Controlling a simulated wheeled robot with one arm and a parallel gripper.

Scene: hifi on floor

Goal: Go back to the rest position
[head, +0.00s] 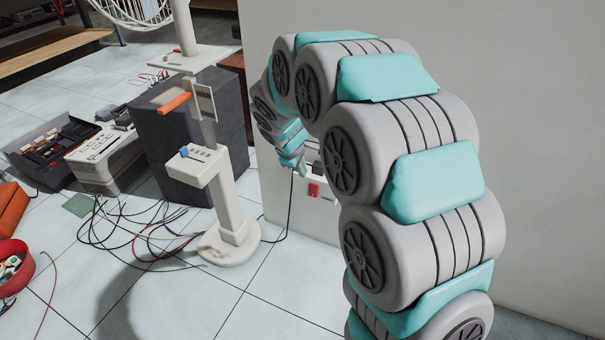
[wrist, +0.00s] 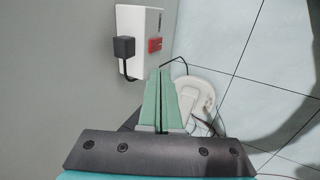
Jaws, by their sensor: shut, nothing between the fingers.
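My gripper (wrist: 160,72) shows in the wrist view with its two green fingers together and nothing between them. In the head view my gripper (head: 292,165) is small and partly hidden by my arm. My arm rises at the right and arches over, its end reaching down toward the wall. The gripper is close to a white wall box (wrist: 140,30) with a red switch (wrist: 154,45) and a black plug (wrist: 124,47) in it. The fingertips appear just below the box in the wrist view; I cannot tell whether they touch it.
A white stand (head: 229,220) with a round base is left of the gripper. Behind it is a dark grey cabinet (head: 165,130). Loose cables (head: 130,235) lie on the tiles. A red bowl (head: 14,268) sits at the far left. Front-middle floor (head: 255,312) is clear.

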